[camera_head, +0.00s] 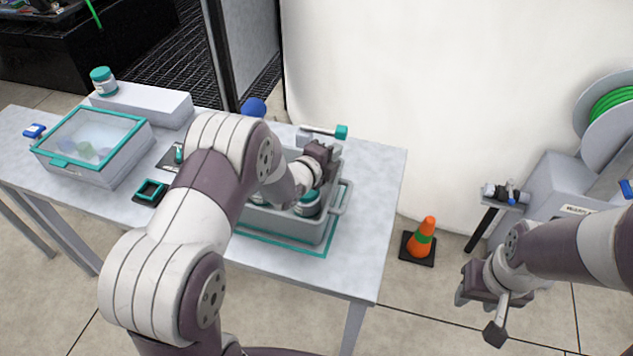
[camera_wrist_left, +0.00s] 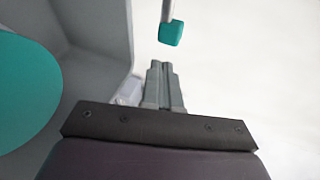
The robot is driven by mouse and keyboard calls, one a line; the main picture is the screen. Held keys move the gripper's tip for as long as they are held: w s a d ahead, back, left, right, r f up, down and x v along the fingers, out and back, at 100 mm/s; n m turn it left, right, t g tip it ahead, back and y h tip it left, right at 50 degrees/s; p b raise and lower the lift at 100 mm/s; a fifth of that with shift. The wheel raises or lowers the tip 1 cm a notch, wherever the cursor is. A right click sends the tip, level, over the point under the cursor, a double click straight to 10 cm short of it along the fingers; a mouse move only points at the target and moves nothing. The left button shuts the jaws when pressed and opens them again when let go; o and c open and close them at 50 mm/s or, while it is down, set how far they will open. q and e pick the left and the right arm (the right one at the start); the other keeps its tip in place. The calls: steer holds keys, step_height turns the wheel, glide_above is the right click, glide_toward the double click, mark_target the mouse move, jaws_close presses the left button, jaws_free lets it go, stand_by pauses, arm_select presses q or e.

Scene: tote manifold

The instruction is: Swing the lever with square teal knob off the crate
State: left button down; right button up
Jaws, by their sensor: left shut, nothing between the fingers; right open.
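The lever (camera_head: 318,131) with the square teal knob (camera_head: 341,132) reaches across the back of the grey crate (camera_head: 285,226), its knob end to the right. In the left wrist view the teal knob (camera_wrist_left: 171,33) hangs just beyond my fingertips, with a visible gap. My left gripper (camera_head: 326,150) is shut and empty over the crate's back right part, just below the lever in the picture. The closed fingers (camera_wrist_left: 162,68) show in the wrist view. My right gripper (camera_head: 482,298) is open, away to the right of the table. My left arm hides the crate's left part.
Jars with teal lids (camera_head: 308,203) stand in the crate. A round blue knob (camera_head: 254,107) shows behind my left arm. A lidded box (camera_head: 95,150) and a white block (camera_head: 145,103) with a jar (camera_head: 103,81) are left. The table's right end (camera_head: 375,190) is clear.

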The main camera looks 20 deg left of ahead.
arm_select(q)
steer(key=s+a+r+n+g+y+p, duration=0.1)
steer(key=s+r+n+g, duration=0.1)
steer(key=s+n+g, duration=0.2)
steer(key=s+a+r+n+g+y+p, duration=0.1)
steer(key=s+a+r+n+g+p, duration=0.1)
steer(key=s+n, duration=0.8)
steer(key=s+a+r+n+g+y+p, duration=0.1)
steer(key=s+n+g, duration=0.5)
steer(key=s, duration=0.9)
step_height(320, 180, up, 2)
steer(key=shift+s+a+r+n+g+y+p, duration=0.2)
steer(key=shift+s+a+n+g+y+p, duration=0.15)
steer(key=shift+n+y+p, duration=0.2)
